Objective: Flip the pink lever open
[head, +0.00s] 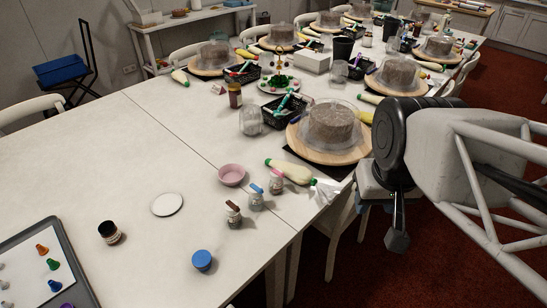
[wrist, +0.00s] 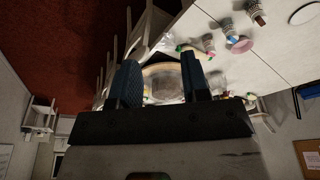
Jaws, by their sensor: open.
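The pink lever (head: 276,176) sits on top of a small grey jar (head: 276,187) near the table's right edge. It is the rearmost of three such jars in a row. The same jar shows small in the wrist view (wrist: 208,44), and its lever's position is too small to tell. My gripper (head: 397,238) hangs beyond the table's edge, to the right of the jars and apart from them. In the wrist view my gripper (wrist: 159,64) has its two blue-grey fingers spread, with nothing between them.
Jars with a blue lever (head: 256,196) and a brown lever (head: 233,212) stand in front. A pink bowl (head: 232,175) is to the left, and a piping bag (head: 289,171) lies behind. A cake turntable (head: 330,134) stands farther back.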

